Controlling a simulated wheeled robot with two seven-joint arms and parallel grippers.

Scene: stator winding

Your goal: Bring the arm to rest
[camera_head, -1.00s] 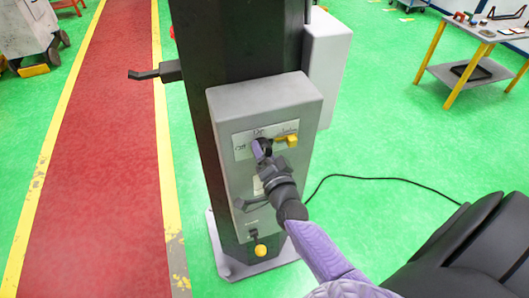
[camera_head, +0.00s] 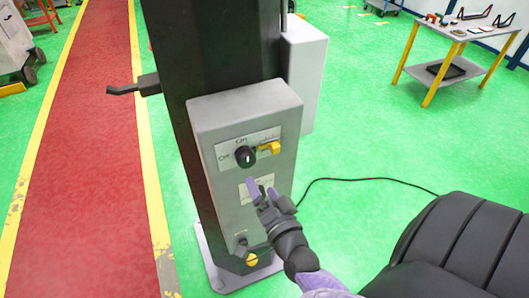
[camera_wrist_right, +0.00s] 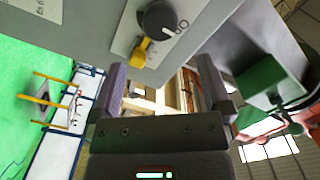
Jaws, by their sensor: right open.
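My right gripper (camera_head: 262,190) is open and empty in front of the grey control box (camera_head: 205,112), below its black rotary knob (camera_head: 245,156). In the right wrist view its two fingers (camera_wrist_right: 162,88) are spread apart with nothing between them. The knob also shows in the right wrist view (camera_wrist_right: 158,20), beyond the fingertips and apart from them. A yellow lever or latch (camera_head: 269,148) sits just right of the knob, and it also shows in the wrist view (camera_wrist_right: 141,52). My left gripper is in neither view.
The box is fixed to a dark column (camera_head: 215,45) on a pale base plate. A black handle (camera_head: 135,85) sticks out left of the column. A black cable (camera_head: 360,179) lies on the green floor. A table (camera_head: 455,35) with small items stands at the far right.

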